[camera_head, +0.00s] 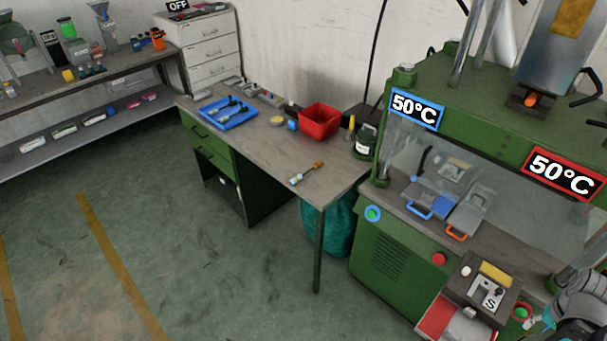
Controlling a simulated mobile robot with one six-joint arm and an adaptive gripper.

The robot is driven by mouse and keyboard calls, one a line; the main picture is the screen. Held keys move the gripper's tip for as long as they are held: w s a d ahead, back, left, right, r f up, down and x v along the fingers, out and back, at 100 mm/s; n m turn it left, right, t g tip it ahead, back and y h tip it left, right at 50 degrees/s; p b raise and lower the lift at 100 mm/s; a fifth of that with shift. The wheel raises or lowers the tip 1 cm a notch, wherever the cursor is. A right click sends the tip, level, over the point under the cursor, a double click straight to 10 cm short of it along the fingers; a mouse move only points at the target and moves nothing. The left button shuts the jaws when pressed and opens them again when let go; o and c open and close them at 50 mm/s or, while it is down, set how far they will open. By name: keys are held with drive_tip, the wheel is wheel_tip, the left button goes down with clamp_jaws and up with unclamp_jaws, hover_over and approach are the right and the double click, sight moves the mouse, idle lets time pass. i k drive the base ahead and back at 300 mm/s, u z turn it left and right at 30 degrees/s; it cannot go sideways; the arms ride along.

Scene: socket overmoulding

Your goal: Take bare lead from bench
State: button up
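The bench (262,150) is a grey-topped table with green drawers, in the middle of the view. No bare lead can be made out for certain at this size. A thin tool-like item with an orange end (307,173) lies near the bench's front right corner. A blue tray (212,123) on the left of the bench holds dark, slender items too small to name. My gripper (572,312) is partly in view at the lower right edge, by the press and well away from the bench.
A red bin (319,122), small jars and several small parts stand along the bench's back. A green press (395,245) with 50°C displays adjoins the bench on the right. A teal bag (330,228) hangs below. The floor (190,240) in front is clear.

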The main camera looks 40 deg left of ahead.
sight(297, 178)
drive_tip(key=u, duration=0.4)
drive_tip(key=k, duration=0.45)
drive_tip(key=u, duration=0.95)
drive_tip(key=k, duration=0.85)
drive_tip(key=u, duration=0.5)
drive_tip(key=i, duration=0.95)
drive_tip(key=z, duration=0.45)
drive_tip(key=i, duration=1.45)
drive_tip(key=u, duration=0.15)
